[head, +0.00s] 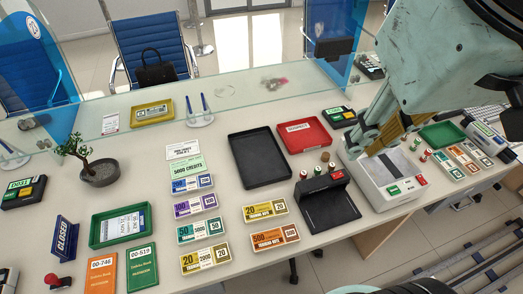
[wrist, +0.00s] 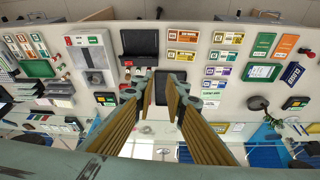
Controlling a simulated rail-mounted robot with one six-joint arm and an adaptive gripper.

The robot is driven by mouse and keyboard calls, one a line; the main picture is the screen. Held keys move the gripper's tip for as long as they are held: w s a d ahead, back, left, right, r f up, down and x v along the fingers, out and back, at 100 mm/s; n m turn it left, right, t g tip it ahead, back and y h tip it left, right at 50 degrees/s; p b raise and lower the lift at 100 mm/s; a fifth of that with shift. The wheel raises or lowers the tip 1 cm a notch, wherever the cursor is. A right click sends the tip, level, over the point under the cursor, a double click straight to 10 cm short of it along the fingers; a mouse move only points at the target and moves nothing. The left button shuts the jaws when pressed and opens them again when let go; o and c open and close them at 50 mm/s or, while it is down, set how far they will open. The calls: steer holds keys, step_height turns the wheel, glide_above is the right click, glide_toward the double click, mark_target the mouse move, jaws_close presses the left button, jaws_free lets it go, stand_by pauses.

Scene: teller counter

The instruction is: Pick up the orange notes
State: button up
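The orange notes, a banded bundle marked 500 (head: 275,237), lie flat on the counter near its front edge, just in front of a yellow 20 bundle (head: 264,211). In the wrist view the orange bundle (wrist: 183,35) is at the top, right of centre, beyond my fingertips. My gripper (head: 370,143) is up and to the right of the bundle in the head view, appearing in front of the white machine. In the wrist view my gripper (wrist: 165,82) has its two fingers apart with nothing held between them.
A black stand-like device (head: 328,205) stands right of the orange notes. A black tray (head: 259,160) and a red tray (head: 303,134) lie behind. More bundles (head: 205,257) lie to the left. The white machine (head: 385,180) is at right. A glass screen (head: 240,97) crosses the counter.

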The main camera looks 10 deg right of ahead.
steer(key=o, duration=1.2)
steer(key=shift+o, duration=0.2)
steer(key=shift+a, duration=0.15)
